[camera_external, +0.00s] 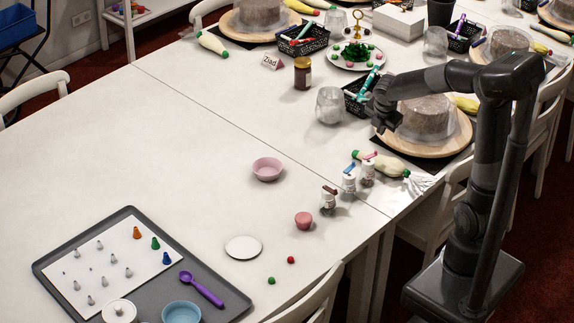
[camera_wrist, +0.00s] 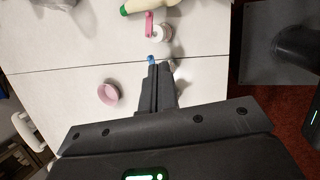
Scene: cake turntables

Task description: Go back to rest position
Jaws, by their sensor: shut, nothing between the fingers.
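My gripper (camera_external: 378,118) is raised over the table at the right, close to a cake turntable, in the external view. Its dark fingers are together and empty. In the wrist view my gripper (camera_wrist: 160,70) points down over the white table, its two fingers side by side with no object between them. The fingers partly hide a small blue-topped bottle (camera_wrist: 152,58) below. A pink-topped bottle (camera_wrist: 152,27) stands just beyond the fingertips.
A turntable (camera_external: 415,147) with a covered cake stands beside my arm. The table's left middle is clear.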

